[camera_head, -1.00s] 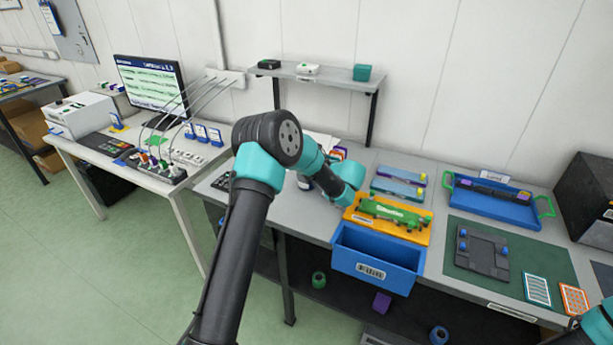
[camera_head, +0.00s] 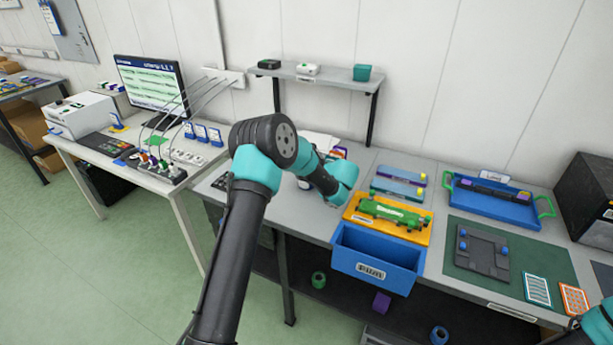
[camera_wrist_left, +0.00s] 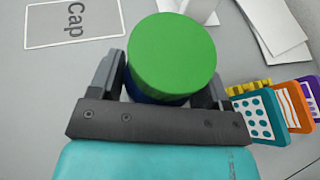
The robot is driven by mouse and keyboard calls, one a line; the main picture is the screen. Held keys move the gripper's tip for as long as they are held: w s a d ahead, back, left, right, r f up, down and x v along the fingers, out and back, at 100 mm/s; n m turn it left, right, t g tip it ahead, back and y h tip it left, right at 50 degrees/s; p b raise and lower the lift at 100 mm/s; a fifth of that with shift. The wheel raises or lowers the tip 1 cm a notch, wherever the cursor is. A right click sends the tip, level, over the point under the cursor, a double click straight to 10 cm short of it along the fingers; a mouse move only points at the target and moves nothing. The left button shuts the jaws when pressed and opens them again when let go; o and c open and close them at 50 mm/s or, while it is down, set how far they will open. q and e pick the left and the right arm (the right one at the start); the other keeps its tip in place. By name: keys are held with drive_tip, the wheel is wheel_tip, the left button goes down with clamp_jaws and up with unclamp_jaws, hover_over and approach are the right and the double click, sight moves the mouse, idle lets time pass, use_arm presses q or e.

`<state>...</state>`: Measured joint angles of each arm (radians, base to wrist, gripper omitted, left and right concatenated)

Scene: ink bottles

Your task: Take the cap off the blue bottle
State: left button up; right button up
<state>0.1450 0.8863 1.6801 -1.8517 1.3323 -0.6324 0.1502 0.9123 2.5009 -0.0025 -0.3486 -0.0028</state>
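In the left wrist view a round green cap (camera_wrist_left: 172,52) sits on top of a dark blue bottle (camera_wrist_left: 150,98), seen almost straight from above. My left gripper (camera_wrist_left: 168,72) has one finger on each side of the bottle. The cap hides much of the bottle and part of the fingers, so I cannot tell whether the fingers touch it.
A rectangle marked "Cap" (camera_wrist_left: 74,22) lies on the grey table, left of the bottle in the wrist view. Patterned cards (camera_wrist_left: 262,112) stand at the right, below white sheets (camera_wrist_left: 272,30). A blue bin (camera_head: 377,262) and an orange tray (camera_head: 412,232) are right of my left arm.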

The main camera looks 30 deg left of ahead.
use_arm(q)
drive_tip(key=c, duration=0.7)
drive_tip(key=shift+r, duration=0.2)
drive_tip(key=shift+r, duration=0.25)
wheel_tip(320, 180, up, 3)
drive_tip(key=s+d, duration=0.2)
drive_tip(key=s, duration=0.2)
drive_tip(key=s+d, duration=0.3)
drive_tip(key=s, duration=0.2)
drive_tip(key=s+d+r, duration=0.1)
drive_tip(key=s+d, duration=0.2)
drive_tip(key=s, duration=0.1)
drive_tip(key=shift+s+d+r, duration=0.1)
drive_tip(key=shift+s+d, duration=0.05)
drive_tip(key=shift+s, duration=0.2)
drive_tip(key=o, duration=0.5)
drive_tip(key=c, duration=0.6)
